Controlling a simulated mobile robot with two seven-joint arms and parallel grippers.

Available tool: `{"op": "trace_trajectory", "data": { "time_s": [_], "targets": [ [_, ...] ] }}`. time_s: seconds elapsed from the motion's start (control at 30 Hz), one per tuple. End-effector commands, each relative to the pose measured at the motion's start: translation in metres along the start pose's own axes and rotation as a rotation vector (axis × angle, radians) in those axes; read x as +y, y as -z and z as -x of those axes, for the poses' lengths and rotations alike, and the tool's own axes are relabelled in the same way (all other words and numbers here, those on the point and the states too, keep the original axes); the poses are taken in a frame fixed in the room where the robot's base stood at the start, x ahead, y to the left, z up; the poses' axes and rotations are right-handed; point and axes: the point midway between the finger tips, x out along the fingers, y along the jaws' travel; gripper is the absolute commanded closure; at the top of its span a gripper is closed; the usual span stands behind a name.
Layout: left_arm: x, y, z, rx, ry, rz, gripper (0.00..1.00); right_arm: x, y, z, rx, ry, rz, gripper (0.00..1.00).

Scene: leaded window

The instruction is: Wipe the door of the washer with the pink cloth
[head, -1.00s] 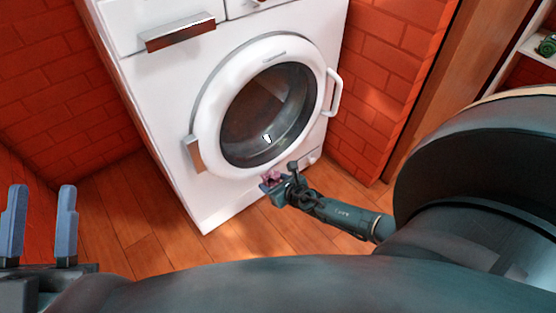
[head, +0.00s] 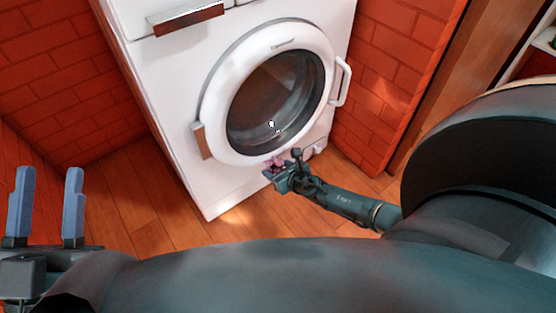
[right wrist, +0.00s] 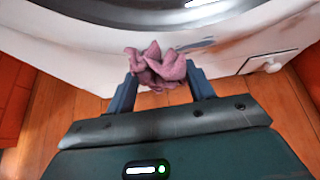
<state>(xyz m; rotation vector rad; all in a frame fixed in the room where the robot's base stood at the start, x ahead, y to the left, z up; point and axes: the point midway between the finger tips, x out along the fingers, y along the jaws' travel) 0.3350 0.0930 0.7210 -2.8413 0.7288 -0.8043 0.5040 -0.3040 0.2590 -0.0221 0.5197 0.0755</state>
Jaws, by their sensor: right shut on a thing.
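The white washer (head: 185,115) stands against the brick wall, its round door (head: 212,110) closed, with a white ring, dark glass and a handle on the right. My right gripper (head: 275,172) is at the lower edge of the door, shut on the crumpled pink cloth (head: 277,161). In the right wrist view the cloth (right wrist: 157,68) bunches between the two fingers (right wrist: 162,85), close to the lower white rim of the door (right wrist: 100,40); whether it touches cannot be told. My left gripper (head: 45,205) is open and empty at the left, far from the washer.
Red brick walls (head: 50,60) stand left and right of the washer. The wooden floor (head: 130,200) in front is clear. A wooden frame (head: 430,85) and a white shelf (head: 543,42) are at the right.

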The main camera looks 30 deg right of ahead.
Motion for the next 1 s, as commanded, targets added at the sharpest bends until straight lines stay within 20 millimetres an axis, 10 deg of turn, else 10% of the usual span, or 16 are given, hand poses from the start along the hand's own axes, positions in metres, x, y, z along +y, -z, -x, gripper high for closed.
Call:
{"op": "trace_trajectory", "data": {
  "time_s": [1.0],
  "targets": [
    [0.001,-0.004,0.002,0.004,0.000,-0.001,0.64,-0.008,-0.006,-0.014,0.000,0.000,0.001,0.65]
  ]
}}
